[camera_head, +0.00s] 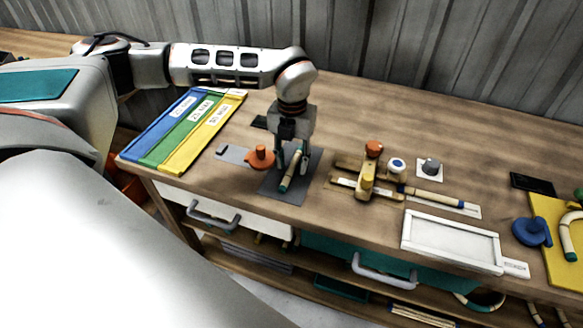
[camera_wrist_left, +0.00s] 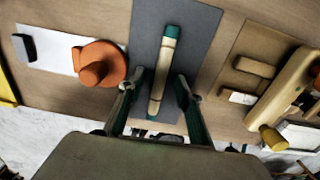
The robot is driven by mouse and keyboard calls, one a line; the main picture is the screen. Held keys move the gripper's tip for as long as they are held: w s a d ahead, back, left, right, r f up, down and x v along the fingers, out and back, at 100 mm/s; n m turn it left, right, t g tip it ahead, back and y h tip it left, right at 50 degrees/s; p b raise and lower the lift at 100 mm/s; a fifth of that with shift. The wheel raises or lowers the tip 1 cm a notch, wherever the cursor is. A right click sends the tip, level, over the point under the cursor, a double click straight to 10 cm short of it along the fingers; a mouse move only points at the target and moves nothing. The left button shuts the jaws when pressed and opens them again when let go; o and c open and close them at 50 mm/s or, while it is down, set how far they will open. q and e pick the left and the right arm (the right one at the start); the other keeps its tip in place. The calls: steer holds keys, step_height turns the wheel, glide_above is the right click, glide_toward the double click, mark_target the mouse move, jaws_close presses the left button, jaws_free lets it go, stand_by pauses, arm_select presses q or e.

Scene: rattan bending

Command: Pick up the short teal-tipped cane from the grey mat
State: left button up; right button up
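The short cane (camera_head: 290,174) is pale with teal tips and lies on the grey mat (camera_head: 287,194) near the table's front edge. In the left wrist view the cane (camera_wrist_left: 162,72) runs lengthwise between my fingers, with a teal tip at each end, on the mat (camera_wrist_left: 200,40). My left gripper (camera_head: 291,166) points down over the cane. In the left wrist view its fingers (camera_wrist_left: 156,95) are apart, one on each side of the cane, with gaps visible. Whether the fingertips touch the mat cannot be told. My right gripper is in neither view.
An orange clamp-like piece (camera_head: 261,158) stands just left of the mat. A wooden jig (camera_head: 366,182) with an orange knob stands to the right. Blue, green and yellow strips (camera_head: 184,131) lie at the left. A white framed tray (camera_head: 450,243) lies at the right front.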

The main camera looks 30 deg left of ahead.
arm_select(q)
steer(key=shift+f, duration=0.1)
jaws_close()
